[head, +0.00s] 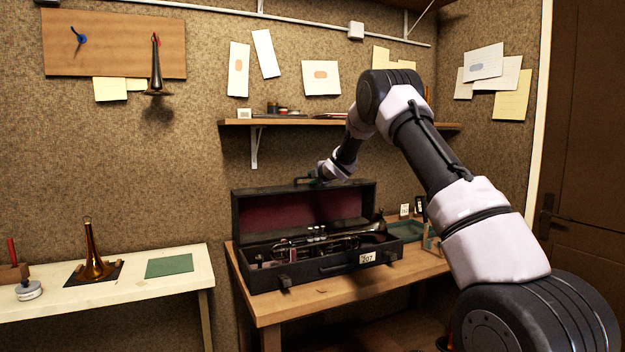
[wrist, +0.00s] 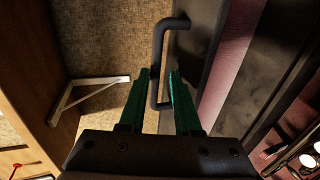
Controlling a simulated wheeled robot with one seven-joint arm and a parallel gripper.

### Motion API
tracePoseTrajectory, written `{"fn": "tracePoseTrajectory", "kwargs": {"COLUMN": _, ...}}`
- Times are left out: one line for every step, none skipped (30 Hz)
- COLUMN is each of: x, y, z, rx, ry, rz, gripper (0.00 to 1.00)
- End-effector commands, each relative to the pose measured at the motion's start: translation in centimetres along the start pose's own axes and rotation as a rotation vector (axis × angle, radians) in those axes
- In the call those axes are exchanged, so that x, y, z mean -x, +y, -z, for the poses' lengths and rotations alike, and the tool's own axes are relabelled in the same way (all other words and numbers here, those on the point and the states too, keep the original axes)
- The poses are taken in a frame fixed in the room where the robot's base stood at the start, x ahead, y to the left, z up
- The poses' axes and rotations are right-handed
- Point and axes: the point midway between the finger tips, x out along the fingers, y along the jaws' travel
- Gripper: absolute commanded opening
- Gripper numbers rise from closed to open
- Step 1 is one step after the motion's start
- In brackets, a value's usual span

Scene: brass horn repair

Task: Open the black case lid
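The black case (head: 320,268) lies on the wooden bench, its lid (head: 290,212) standing up at the back and showing a dark red lining. A brass instrument (head: 325,243) lies inside. My gripper (head: 316,181) is at the lid's top edge, by a dark bar handle (head: 301,182). In the wrist view the green fingers (wrist: 159,75) stand apart with the handle's bar (wrist: 156,60) between them. A gap shows between bar and right finger; contact with the left finger is unclear. The lid (wrist: 192,45) shows to the right.
A shelf (head: 285,122) with small items hangs on the wall behind the lid. A green tray (head: 406,230) and small items stand right of the case. A white table (head: 120,285) at left holds a horn bell (head: 92,262) and a green mat (head: 169,266).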

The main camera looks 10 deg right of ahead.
Motion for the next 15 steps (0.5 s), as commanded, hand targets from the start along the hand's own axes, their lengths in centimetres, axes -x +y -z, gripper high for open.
{"fn": "tracePoseTrajectory", "kwargs": {"x": 0.0, "y": -0.1, "z": 0.0, "rx": 0.0, "ry": -0.001, "rz": 0.002, "gripper": 0.28}}
{"fn": "tracePoseTrajectory", "kwargs": {"x": 0.0, "y": -0.1, "z": -0.1, "rx": 0.0, "ry": -0.001, "rz": 0.002, "gripper": 0.28}}
{"fn": "tracePoseTrajectory", "kwargs": {"x": 0.0, "y": -0.1, "z": -0.1, "rx": 0.0, "ry": -0.001, "rz": 0.002, "gripper": 0.28}}
{"fn": "tracePoseTrajectory", "kwargs": {"x": 0.0, "y": -0.1, "z": -0.1, "rx": 0.0, "ry": -0.001, "rz": 0.002, "gripper": 0.28}}
{"fn": "tracePoseTrajectory", "kwargs": {"x": 0.0, "y": -0.1, "z": -0.1, "rx": 0.0, "ry": -0.001, "rz": 0.002, "gripper": 0.28}}
{"fn": "tracePoseTrajectory", "kwargs": {"x": 0.1, "y": -0.1, "z": -0.1, "rx": 0.0, "ry": -0.001, "rz": 0.002, "gripper": 0.28}}
{"fn": "tracePoseTrajectory", "kwargs": {"x": 0.2, "y": -0.1, "z": -0.1, "rx": 0.0, "ry": -0.001, "rz": 0.002, "gripper": 0.28}}
{"fn": "tracePoseTrajectory", "kwargs": {"x": 0.4, "y": -0.1, "z": -0.1, "rx": -0.001, "ry": -0.001, "rz": 0.002, "gripper": 0.28}}
{"fn": "tracePoseTrajectory", "kwargs": {"x": 0.8, "y": -0.1, "z": -0.1, "rx": 0.0, "ry": -0.001, "rz": 0.002, "gripper": 0.28}}
{"fn": "tracePoseTrajectory", "kwargs": {"x": 1.1, "y": -0.1, "z": -0.1, "rx": 0.0, "ry": -0.001, "rz": 0.002, "gripper": 0.28}}
{"fn": "tracePoseTrajectory", "kwargs": {"x": 1.6, "y": 0.0, "z": -0.1, "rx": 0.0, "ry": -0.001, "rz": 0.002, "gripper": 0.28}}
{"fn": "tracePoseTrajectory", "kwargs": {"x": 2.3, "y": 0.0, "z": -0.1, "rx": -0.001, "ry": -0.001, "rz": 0.002, "gripper": 0.28}}
{"fn": "tracePoseTrajectory", "kwargs": {"x": 2.8, "y": 0.0, "z": -0.1, "rx": -0.002, "ry": -0.001, "rz": 0.002, "gripper": 0.28}}
{"fn": "tracePoseTrajectory", "kwargs": {"x": 3.5, "y": 0.1, "z": 0.0, "rx": -0.001, "ry": -0.001, "rz": 0.001, "gripper": 0.28}}
{"fn": "tracePoseTrajectory", "kwargs": {"x": 4.3, "y": 0.0, "z": 0.0, "rx": 0.0, "ry": -0.001, "rz": 0.002, "gripper": 0.28}}
